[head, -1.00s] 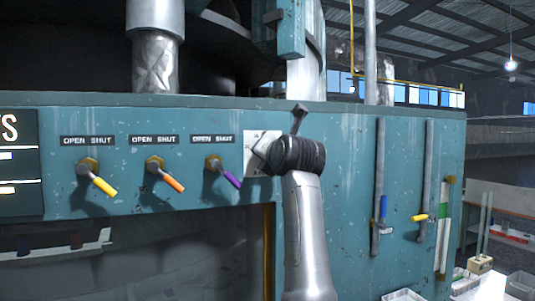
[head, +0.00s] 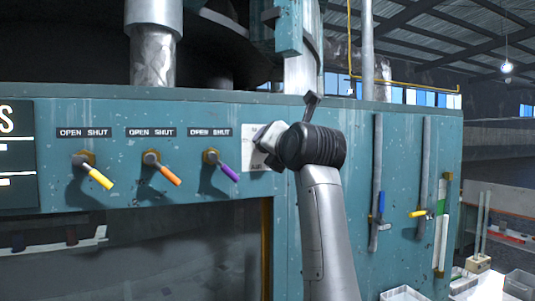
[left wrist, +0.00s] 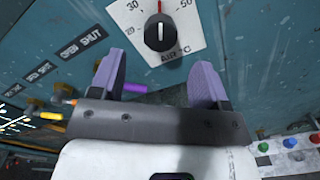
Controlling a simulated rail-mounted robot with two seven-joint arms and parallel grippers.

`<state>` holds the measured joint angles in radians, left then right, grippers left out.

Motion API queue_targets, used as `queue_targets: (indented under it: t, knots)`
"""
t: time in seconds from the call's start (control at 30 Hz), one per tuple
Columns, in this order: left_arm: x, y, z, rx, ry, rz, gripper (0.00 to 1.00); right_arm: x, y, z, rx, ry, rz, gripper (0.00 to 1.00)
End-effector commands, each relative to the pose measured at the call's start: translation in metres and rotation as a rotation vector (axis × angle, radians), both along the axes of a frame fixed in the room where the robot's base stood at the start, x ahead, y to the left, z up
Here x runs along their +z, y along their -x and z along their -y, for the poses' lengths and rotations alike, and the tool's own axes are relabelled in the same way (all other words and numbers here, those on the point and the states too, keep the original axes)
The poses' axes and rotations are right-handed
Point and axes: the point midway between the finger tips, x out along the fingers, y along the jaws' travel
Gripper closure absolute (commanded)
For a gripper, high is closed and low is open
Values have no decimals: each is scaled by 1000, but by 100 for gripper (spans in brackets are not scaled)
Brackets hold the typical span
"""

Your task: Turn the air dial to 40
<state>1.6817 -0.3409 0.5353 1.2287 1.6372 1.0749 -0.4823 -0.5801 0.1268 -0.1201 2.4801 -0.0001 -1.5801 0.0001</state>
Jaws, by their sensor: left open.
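The air dial (left wrist: 159,32) is a round black knob on a white plate marked AIR °C in the left wrist view. Its raised grip stands upright, with a red line above it between the 30 and 50 marks. The top of the scale is cut off. In the head view the plate (head: 250,148) is partly hidden by my left arm and the knob cannot be made out. My left gripper (left wrist: 158,70) has its two purple fingers spread, empty, below the dial in the wrist picture. Its fingers look apart from the knob. My right gripper is not in view.
Levers with yellow (head: 98,178), orange (head: 168,176) and purple (head: 229,172) handles stand left of the plate under OPEN SHUT labels. Two vertical pipes with a blue (head: 381,203) and a yellow handle (head: 418,214) are on the right of the teal panel.

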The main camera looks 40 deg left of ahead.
Motion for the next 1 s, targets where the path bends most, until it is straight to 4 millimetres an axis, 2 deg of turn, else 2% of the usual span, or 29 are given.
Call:
queue_targets:
  t: [0.03,0.2,0.43,0.63,1.0]
  knots:
    - [-3,5,10,-3,1,2,31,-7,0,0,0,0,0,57]
    - [-2,22,35,0,-2,1,31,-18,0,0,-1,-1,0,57]
    - [0,37,58,0,-1,2,31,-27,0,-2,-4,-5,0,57]
    - [2,42,67,1,-1,0,31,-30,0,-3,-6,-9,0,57]
    - [2,43,68,0,0,0,31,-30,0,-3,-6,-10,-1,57]
